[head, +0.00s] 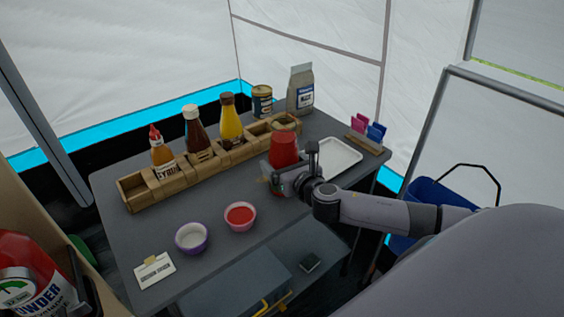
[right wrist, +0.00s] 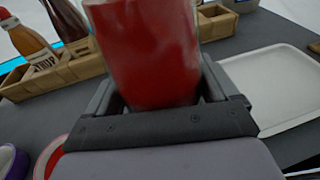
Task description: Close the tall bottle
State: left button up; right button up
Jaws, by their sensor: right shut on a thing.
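A red bottle (head: 284,147) is in my right gripper (head: 286,180), near the middle of the table in the head view. In the right wrist view the red body (right wrist: 152,55) fills the space between the two fingers, and its upper end is cut off by the frame. The gripper is shut around its sides. I cannot make out a cap on it, nor whether its base touches the table, because the gripper hides its lower part. A brown bottle with a white cap (head: 195,130), a yellow bottle (head: 230,120) and a syrup bottle (head: 162,152) stand upright in the rack. My left gripper is not in view.
The wooden rack (head: 140,195) runs behind the red bottle. A white tray (head: 338,160) lies to its right. A red-filled bowl (head: 240,216), a purple bowl (head: 191,238) and a card (head: 154,270) are at the front left. A can and a bag stand at the back.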

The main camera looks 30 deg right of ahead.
aim_at(283, 149)
jog(key=shift+r, duration=0.35)
